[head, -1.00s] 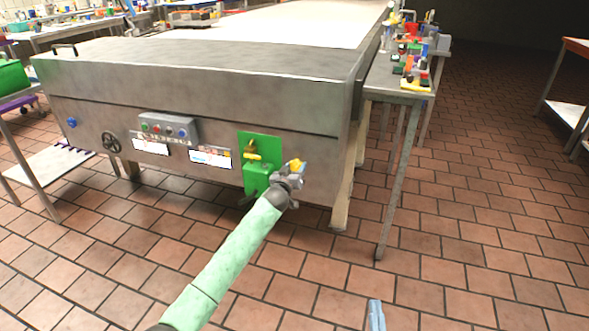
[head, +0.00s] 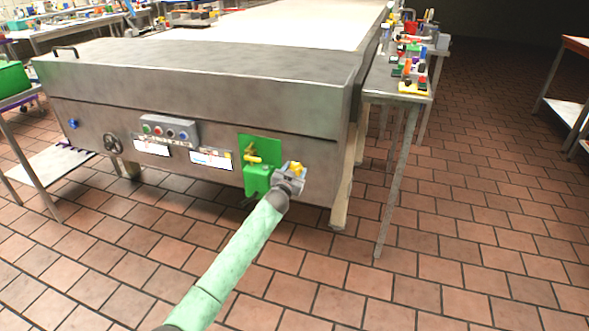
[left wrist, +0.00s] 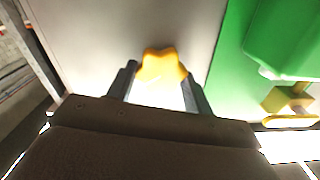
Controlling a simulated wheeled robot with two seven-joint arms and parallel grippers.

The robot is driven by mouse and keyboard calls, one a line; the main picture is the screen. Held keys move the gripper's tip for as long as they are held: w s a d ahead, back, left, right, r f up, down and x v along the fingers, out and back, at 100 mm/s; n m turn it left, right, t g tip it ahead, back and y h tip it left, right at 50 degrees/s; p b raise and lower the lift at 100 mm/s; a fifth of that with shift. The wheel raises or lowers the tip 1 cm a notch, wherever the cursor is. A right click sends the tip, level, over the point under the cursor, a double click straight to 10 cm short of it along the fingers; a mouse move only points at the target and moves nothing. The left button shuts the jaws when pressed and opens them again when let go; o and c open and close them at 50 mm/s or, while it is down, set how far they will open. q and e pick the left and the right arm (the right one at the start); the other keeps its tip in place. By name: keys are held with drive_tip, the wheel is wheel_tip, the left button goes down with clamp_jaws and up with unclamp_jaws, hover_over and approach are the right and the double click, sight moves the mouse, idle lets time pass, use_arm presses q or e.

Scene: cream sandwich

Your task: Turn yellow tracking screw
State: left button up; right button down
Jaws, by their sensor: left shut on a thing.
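The yellow tracking screw (head: 297,167) is a lobed knob on the front metal face of the large machine, right of a green plate. My left gripper (head: 293,174) is at the screw and shut on it. In the left wrist view the yellow screw (left wrist: 161,65) sits between the two dark fingers of my left gripper (left wrist: 158,75), one on each side. Its base against the panel is partly hidden. My right gripper is in neither view.
The green plate (head: 272,147) carries a green box (head: 257,180) and a yellow handle (head: 253,159) just left of my gripper. A button box (head: 170,130) and a handwheel (head: 112,143) are further left. A cluttered side table (head: 385,97) stands right. The tiled floor in front is open.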

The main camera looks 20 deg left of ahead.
use_arm(q)
drive_tip(key=shift+m, duration=0.6)
drive_tip(key=shift+d+m+p, duration=0.1)
drive_tip(key=shift+m+p, duration=0.3)
drive_tip(key=shift+f+m+p, duration=0.15)
drive_tip(key=shift+m+p, duration=0.55)
drive_tip(key=shift+m, duration=1.4)
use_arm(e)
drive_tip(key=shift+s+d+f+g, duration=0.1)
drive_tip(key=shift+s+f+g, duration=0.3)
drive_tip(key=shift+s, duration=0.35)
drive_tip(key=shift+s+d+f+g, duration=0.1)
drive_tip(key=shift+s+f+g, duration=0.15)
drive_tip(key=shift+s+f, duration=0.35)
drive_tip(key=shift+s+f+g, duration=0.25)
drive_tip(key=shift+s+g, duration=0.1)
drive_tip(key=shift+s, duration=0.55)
use_arm(q)
drive_tip(key=shift+d, duration=0.1)
drive_tip(key=o, duration=1)
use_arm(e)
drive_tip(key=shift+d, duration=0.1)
use_arm(q)
drive_tip(key=shift+s, duration=0.1)
